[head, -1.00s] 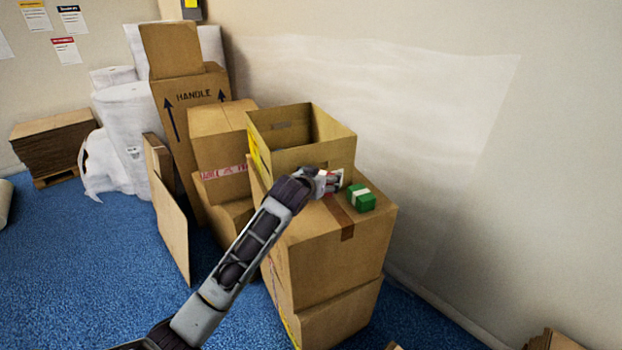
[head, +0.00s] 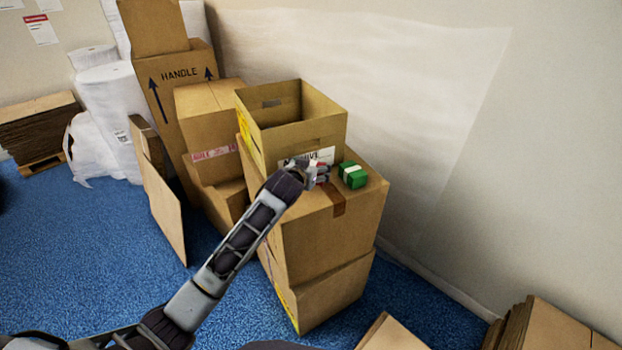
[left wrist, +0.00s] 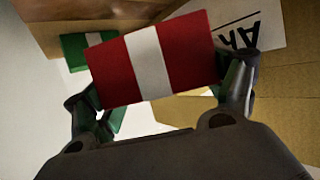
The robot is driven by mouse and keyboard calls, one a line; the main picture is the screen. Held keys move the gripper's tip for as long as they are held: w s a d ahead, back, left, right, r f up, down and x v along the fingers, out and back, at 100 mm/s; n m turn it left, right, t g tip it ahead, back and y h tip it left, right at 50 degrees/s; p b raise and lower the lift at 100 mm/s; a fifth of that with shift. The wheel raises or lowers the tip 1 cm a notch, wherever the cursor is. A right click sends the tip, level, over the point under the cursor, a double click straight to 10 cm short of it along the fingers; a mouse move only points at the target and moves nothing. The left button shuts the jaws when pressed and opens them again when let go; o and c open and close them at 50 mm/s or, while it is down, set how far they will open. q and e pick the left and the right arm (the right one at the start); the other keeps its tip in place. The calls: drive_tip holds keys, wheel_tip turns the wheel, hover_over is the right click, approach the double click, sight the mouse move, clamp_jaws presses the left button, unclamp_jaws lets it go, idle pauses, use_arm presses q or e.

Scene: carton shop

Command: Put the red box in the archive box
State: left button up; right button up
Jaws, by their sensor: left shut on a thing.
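The red box (left wrist: 112,72), with a white band, is between the fingers of my left gripper (left wrist: 160,90) in the left wrist view. My left gripper is shut on it. In the head view the gripper (head: 318,173) is just in front of the archive box, and the red box is mostly hidden there. The archive box (head: 290,138) is an open-topped carton with a white label, standing on stacked cartons. Its inside floor is hidden. My right gripper is not in view.
A green box with a white band (head: 353,175) lies on the top carton (head: 330,228), right beside my gripper. It also shows in the left wrist view (left wrist: 75,50). A tall carton (head: 175,95) and other cartons stand left of the archive box. The wall is behind.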

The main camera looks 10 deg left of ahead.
use_arm(q)
drive_tip(key=shift+f, duration=0.85)
drive_tip(key=shift+f, duration=0.1)
drive_tip(key=shift+f, duration=1.8)
drive_tip(key=shift+f, duration=0.1)
drive_tip(key=o, duration=0.9)
drive_tip(key=shift+v, duration=6.05)
